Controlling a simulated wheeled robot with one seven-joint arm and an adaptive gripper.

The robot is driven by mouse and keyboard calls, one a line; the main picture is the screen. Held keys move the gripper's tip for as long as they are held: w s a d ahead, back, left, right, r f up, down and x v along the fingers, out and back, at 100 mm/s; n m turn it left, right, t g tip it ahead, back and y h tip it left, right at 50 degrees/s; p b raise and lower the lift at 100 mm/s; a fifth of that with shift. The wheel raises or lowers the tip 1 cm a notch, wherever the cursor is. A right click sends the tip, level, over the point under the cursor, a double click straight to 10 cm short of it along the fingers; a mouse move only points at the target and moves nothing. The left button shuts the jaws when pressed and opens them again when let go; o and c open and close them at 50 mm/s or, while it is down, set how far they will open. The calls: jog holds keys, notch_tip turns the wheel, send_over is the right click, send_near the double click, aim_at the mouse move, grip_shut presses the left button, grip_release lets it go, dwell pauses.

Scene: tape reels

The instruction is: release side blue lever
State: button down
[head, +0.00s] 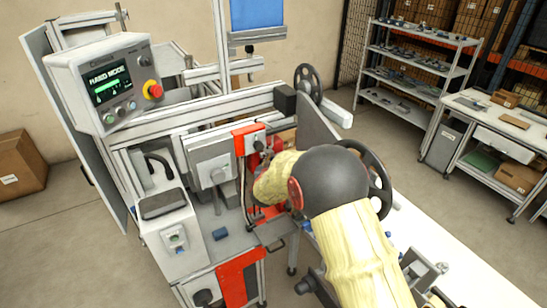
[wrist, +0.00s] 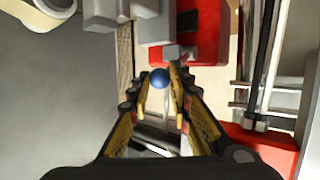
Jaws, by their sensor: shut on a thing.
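The blue lever shows as a round blue knob (wrist: 160,78) in the wrist view. My gripper (wrist: 161,86) is shut on it, with one yellow-and-black finger on each side of the knob. The lever's shaft is mostly hidden between the fingers. A red machine bracket (wrist: 196,38) lies just beyond the fingertips. In the head view my arm reaches to the red front part of the machine (head: 250,138), and the arm covers the gripper and the lever.
A control box with a screen (head: 108,84) and a red stop button stands at the left. Shelves (head: 420,65) stand farther back.

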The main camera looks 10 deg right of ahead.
jog(key=shift+w+a+r+p, duration=0.1)
jog(key=shift+w+r+p, duration=0.15)
jog(key=shift+r, duration=0.25)
jog(key=shift+w+r+p, duration=0.1)
jog(key=shift+r+p, duration=0.15)
jog(key=shift+r, duration=0.2)
jog(key=c, duration=2.1)
grip_release()
jog(key=o, duration=0.5)
jog(key=shift+f, duration=0.2)
jog(key=v, duration=1.2)
jog(key=shift+f, duration=0.1)
